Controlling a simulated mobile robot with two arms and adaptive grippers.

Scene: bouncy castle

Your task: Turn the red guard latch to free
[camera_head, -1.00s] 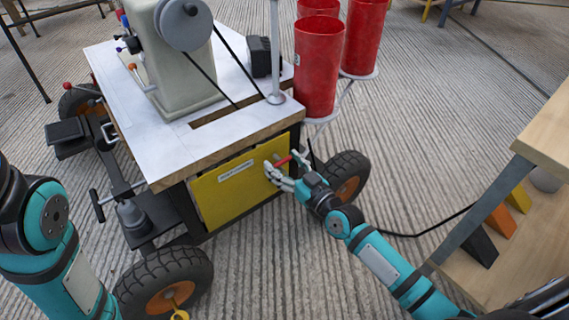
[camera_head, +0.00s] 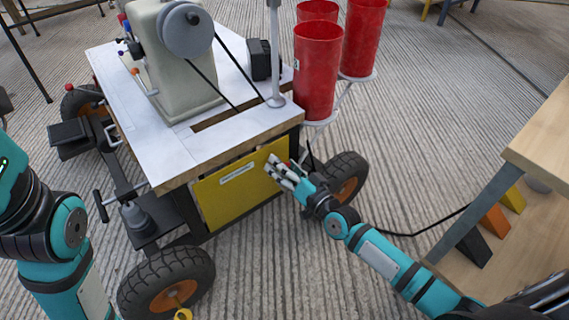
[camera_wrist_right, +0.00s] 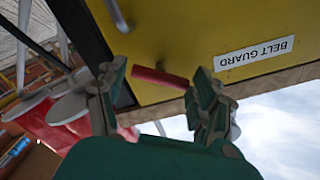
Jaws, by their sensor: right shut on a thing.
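The yellow belt guard panel (camera_head: 225,200) closes the front of the machine cart, with a white "BELT GUARD" label (camera_wrist_right: 253,53) that reads upside down in the wrist view. The red guard latch (camera_wrist_right: 160,77) is a short bar at the panel's edge. My right gripper (camera_head: 275,165) is at the panel's upper right corner and covers most of the latch in the head view. In the wrist view my right gripper (camera_wrist_right: 158,92) has a finger at each end of the red bar and is shut on it. My left arm shows at the left edge, but its gripper is out of view.
A grey-green machine (camera_head: 175,65) stands on the white cart top (camera_head: 150,140). Red cylinders (camera_head: 316,72) stand at the cart's right corner. Black wheels (camera_head: 165,285) flank the panel.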

